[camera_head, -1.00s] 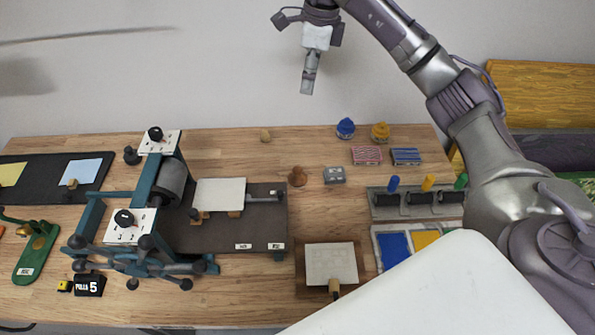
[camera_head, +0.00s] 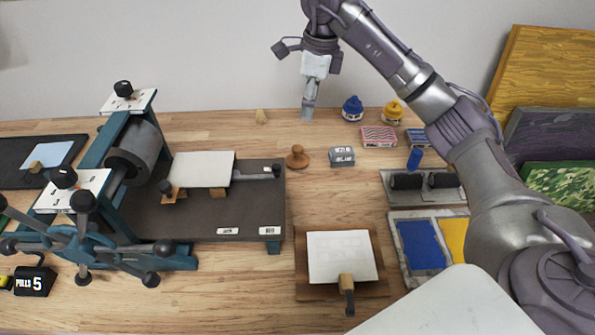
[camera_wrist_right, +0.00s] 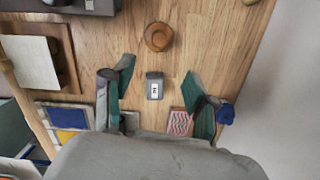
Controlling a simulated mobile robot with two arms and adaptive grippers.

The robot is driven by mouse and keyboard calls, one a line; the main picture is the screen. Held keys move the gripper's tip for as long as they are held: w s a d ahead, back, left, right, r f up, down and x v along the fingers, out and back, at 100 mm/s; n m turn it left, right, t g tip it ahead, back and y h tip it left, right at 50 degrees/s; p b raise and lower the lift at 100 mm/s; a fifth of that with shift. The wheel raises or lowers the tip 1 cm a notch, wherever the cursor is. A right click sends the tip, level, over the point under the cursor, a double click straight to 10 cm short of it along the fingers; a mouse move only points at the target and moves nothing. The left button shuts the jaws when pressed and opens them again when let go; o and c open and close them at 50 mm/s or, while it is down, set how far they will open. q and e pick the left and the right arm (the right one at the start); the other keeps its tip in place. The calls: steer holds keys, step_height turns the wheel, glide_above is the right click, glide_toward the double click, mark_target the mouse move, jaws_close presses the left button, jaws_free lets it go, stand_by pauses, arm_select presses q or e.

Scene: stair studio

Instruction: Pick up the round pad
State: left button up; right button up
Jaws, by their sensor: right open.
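The round pad (camera_head: 297,157) is a brown wooden disc with a knob on top. It lies on the wooden table, just right of the press bed's far corner. It also shows in the right wrist view (camera_wrist_right: 158,36) near the top. My right gripper (camera_head: 308,112) hangs above the table's far side, apart from the pad. In the right wrist view its two fingers (camera_wrist_right: 158,72) are spread and empty, with the pad beyond their tips. My left gripper is not in view.
A small grey labelled box (camera_head: 342,157) sits right of the pad, between the fingers in the wrist view. Blue (camera_head: 352,108) and yellow (camera_head: 393,112) pots stand behind. The press (camera_head: 130,160) fills the left. A board with a sheet (camera_head: 341,256) lies in front. Bare wood surrounds the pad.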

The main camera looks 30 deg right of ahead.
mark_target(298, 147)
steer(key=f, duration=0.5)
steer(key=a+f+p, duration=0.1)
steer(key=f, duration=0.2)
steer(key=shift+w+f, duration=0.2)
steer(key=shift+w, duration=0.05)
steer(key=shift+w+a+f+p, duration=0.1)
steer(key=shift+a+f+p, duration=0.1)
steer(key=shift+f, duration=0.65)
steer(key=shift+w+a+f+p, duration=0.15)
steer(key=shift+f+p, duration=0.1)
steer(key=shift+f, duration=0.65)
steer(key=shift+w+a+f+p, duration=0.1)
steer(key=shift+a+f+p, duration=0.1)
steer(key=shift+f, duration=0.65)
jaws_close()
